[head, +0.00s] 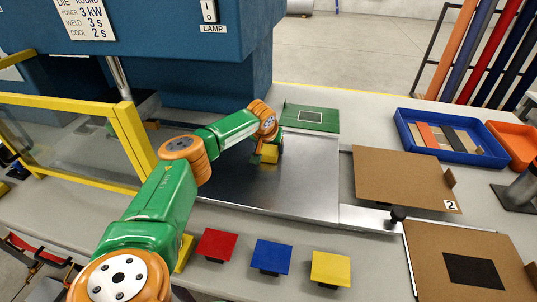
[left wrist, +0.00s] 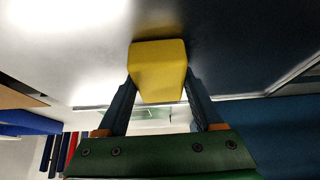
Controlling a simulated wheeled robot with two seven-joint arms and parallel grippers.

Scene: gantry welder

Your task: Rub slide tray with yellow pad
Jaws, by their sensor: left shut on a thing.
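The yellow pad (head: 269,154) is a small block held between the fingers of my left gripper (head: 270,146). In the left wrist view the yellow pad (left wrist: 158,70) sits between the two dark fingers (left wrist: 160,95), which are shut on its sides. The slide tray (head: 308,180) is a flat, shiny metal plate in the middle of the bench. The pad is over the tray's far middle part, at or very close to its surface; I cannot tell for sure whether it touches. The tray surface (left wrist: 235,35) also fills the upper left wrist view. My right gripper is out of view.
Red (head: 217,245), blue (head: 271,256) and yellow (head: 331,268) square plates stand along the front. A green plate (head: 310,117) lies behind the tray. Brown boards (head: 402,178) and a blue bin (head: 455,153) are right. The blue machine (head: 190,75) and yellow guard frame (head: 130,140) stand left.

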